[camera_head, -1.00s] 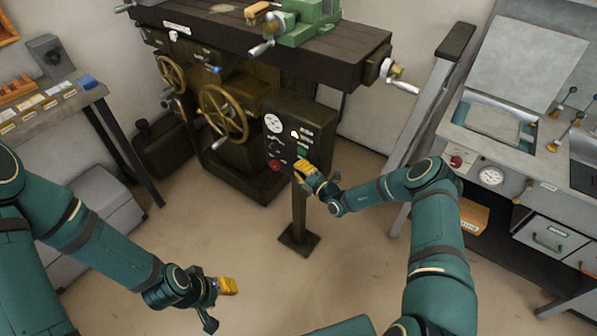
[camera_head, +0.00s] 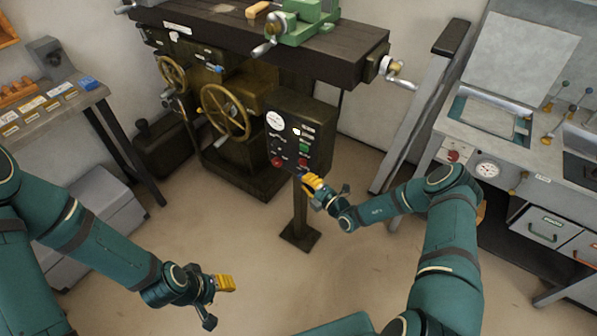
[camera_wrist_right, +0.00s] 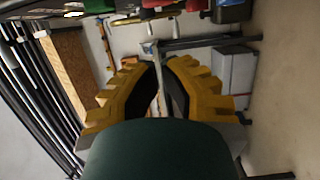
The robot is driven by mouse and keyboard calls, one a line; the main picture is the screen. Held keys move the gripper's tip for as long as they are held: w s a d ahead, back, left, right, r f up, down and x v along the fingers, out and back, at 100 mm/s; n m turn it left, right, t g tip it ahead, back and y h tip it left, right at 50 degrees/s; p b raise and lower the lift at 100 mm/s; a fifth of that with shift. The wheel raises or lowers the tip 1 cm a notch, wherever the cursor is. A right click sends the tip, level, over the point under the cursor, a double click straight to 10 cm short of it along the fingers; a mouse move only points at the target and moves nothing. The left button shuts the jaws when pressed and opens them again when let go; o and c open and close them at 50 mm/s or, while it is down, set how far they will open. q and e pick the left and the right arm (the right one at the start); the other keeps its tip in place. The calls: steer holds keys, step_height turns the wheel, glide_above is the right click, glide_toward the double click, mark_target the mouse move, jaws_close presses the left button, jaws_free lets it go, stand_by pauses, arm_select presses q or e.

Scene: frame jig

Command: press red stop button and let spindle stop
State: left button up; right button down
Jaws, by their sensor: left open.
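The dark control box (camera_head: 292,130) stands on a post beside the machine. A red button (camera_head: 277,162) is at its lower left, another red button (camera_head: 303,163) at its lower right, and a green button (camera_head: 304,147) above that one. Labels are too small to read. My right gripper (camera_head: 310,181) is just below and in front of the box's lower right corner, apparently clear of both red buttons. In the right wrist view its yellow fingers (camera_wrist_right: 159,64) converge with a narrow gap and nothing visibly held. My left gripper (camera_head: 222,299) is open and empty above the floor. The spindle cannot be made out.
Handwheels (camera_head: 226,114) stick out left of the box, under the machine table (camera_head: 225,30) with its green vise (camera_head: 303,22). A grey cabinet (camera_head: 490,150) stands at right and a bench (camera_head: 50,110) at left. The floor (camera_head: 245,240) between is clear.

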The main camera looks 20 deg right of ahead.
steer(key=shift+v, duration=2.05)
steer(key=shift+s+a, duration=0.1)
steer(key=shift+a, duration=0.05)
steer(key=s+a+n+g+y, duration=0.6)
steer(key=s+a+n+g, duration=0.45)
steer(key=a+n, duration=0.45)
steer(key=s+n+g+h, duration=0.8)
steer(key=s+n, duration=0.6)
steer(key=n, duration=0.7)
steer(key=shift+d+r+n+t+h, duration=0.2)
steer(key=shift+r+n+t, duration=0.5)
steer(key=shift+n, duration=1.2)
steer(key=shift+a+r+n+t+h, duration=0.15)
steer(key=shift+r+n+t+h, duration=0.4)
steer(key=shift+n, duration=1.35)
steer(key=shift+d+r+n+t+h, duration=0.1)
steer(key=shift+r+n+t, duration=0.75)
steer(key=shift+n, duration=1.05)
steer(key=shift+w+r, duration=0.1)
